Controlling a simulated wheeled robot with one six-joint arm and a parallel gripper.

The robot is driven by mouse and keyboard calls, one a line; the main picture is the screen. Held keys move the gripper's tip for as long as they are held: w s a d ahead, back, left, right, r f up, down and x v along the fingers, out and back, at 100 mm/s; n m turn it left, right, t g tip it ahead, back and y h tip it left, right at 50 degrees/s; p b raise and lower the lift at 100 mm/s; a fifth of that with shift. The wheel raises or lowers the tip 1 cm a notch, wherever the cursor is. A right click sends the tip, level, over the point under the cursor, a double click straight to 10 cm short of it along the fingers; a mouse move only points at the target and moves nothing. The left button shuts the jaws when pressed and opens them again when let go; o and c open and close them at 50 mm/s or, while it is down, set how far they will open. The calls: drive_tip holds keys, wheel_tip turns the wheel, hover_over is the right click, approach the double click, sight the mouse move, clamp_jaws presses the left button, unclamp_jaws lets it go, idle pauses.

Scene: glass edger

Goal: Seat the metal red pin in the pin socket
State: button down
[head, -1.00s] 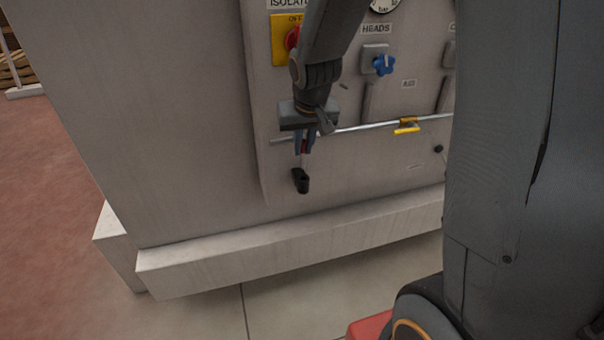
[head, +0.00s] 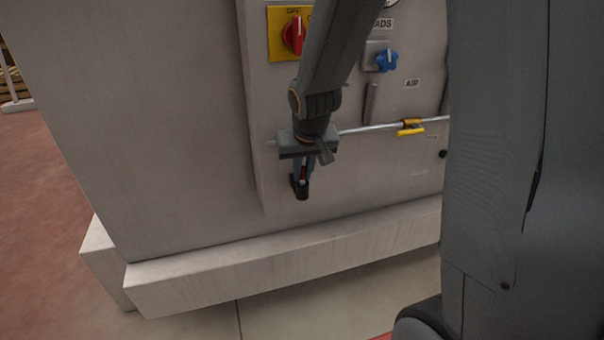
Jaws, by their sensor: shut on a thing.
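My gripper (head: 303,172) points down in front of the machine panel, below the metal pipe. It is shut on the red pin (head: 303,173), of which only a small red part shows between the fingers. The black pin socket (head: 302,192) sticks out from the panel directly under the fingers. The fingers and pin are at the socket's top. Whether the pin's lower end is inside the socket cannot be told, as the fingers and the socket hide it.
A metal pipe with a yellow-handled valve (head: 411,130) runs across the panel behind my gripper. Above are a red rotary switch (head: 294,35) on a yellow plate and a blue knob (head: 387,60). A pale plinth (head: 270,268) juts out below. The panel left of the socket is bare.

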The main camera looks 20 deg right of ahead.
drive_tip(key=shift+f, duration=0.25)
drive_tip(key=shift+s+f+b, duration=0.4)
drive_tip(key=shift+b, duration=0.05)
drive_tip(key=c, duration=1.8)
unclamp_jaws()
drive_tip(key=shift+f, duration=0.1)
drive_tip(key=shift+w+r+p, duration=0.1)
drive_tip(key=shift+r+p, duration=0.4)
drive_tip(key=shift+r, duration=0.05)
drive_tip(key=shift+o, duration=0.2)
drive_tip(key=shift+r, duration=0.4)
drive_tip(key=b+v, duration=0.2)
drive_tip(key=v, duration=0.9)
drive_tip(key=s+f+n+g, duration=0.1)
drive_tip(key=s+f+g, duration=0.2)
drive_tip(key=s+f, duration=0.9)
drive_tip(key=shift+s+f, duration=0.2)
drive_tip(key=shift+f, duration=0.5)
drive_tip(key=shift+d, duration=0.1)
